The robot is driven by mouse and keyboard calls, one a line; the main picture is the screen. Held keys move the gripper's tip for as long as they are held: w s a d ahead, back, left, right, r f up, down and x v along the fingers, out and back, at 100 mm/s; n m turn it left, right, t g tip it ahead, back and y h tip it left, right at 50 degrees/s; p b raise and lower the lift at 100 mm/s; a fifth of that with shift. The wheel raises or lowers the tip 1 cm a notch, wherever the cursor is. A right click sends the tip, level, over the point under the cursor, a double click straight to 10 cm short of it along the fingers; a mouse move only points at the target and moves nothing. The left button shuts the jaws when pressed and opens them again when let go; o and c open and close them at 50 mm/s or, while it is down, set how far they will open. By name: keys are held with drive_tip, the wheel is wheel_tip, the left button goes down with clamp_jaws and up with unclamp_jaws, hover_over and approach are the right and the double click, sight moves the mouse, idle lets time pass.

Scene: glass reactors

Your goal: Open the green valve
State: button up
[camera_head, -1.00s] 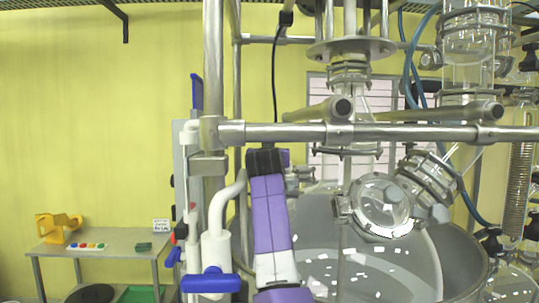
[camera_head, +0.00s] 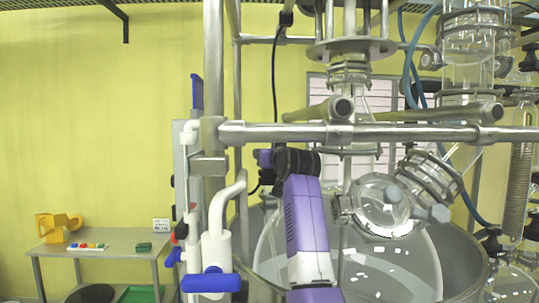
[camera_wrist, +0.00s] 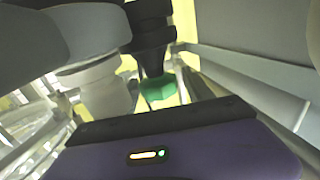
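A small green piece, which looks like the green valve (camera_wrist: 157,90), shows near the middle of the wrist view, just below a dark tapering part. I cannot make out the green valve in the head view. In the head view my purple and white arm rises in front of the large vessel. My gripper (camera_head: 264,158) is at its upper end, beside a black joint and just below the horizontal metal bar. Its fingers are hidden or not distinguishable, so its opening does not show. A purple body with a small light fills the bottom of the wrist view. Contact with the green piece cannot be told.
A horizontal metal bar (camera_head: 380,132) crosses above my arm. A white pipe with a blue handle (camera_head: 210,283) stands to the left. A round glass vessel with clamps (camera_head: 383,205) is close on the right. A side table (camera_head: 120,240) stands at the far left.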

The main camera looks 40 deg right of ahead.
drive_tip(key=shift+h, duration=0.3)
drive_tip(key=shift+w+f+m+g+h, duration=0.1)
drive_tip(key=shift+m+g+h, duration=0.7)
drive_tip(key=shift+m+h, duration=0.25)
drive_tip(key=shift+d+m+g+h, duration=0.1)
drive_tip(key=shift+m+g+h, duration=1.05)
drive_tip(key=shift+h, duration=0.4)
drive_tip(key=c, duration=1.1)
drive_tip(key=shift+d+n+t+y, duration=0.15)
drive_tip(key=shift+n+t+y, duration=1.25)
drive_tip(key=shift+y, duration=0.4)
drive_tip(key=shift+n+t+y, duration=0.35)
drive_tip(key=shift+n+y, duration=0.15)
drive_tip(key=shift+y, duration=0.2)
drive_tip(key=shift+a+n+y, duration=0.2)
drive_tip(key=shift+n+y, duration=0.1)
drive_tip(key=shift+y, duration=0.1)
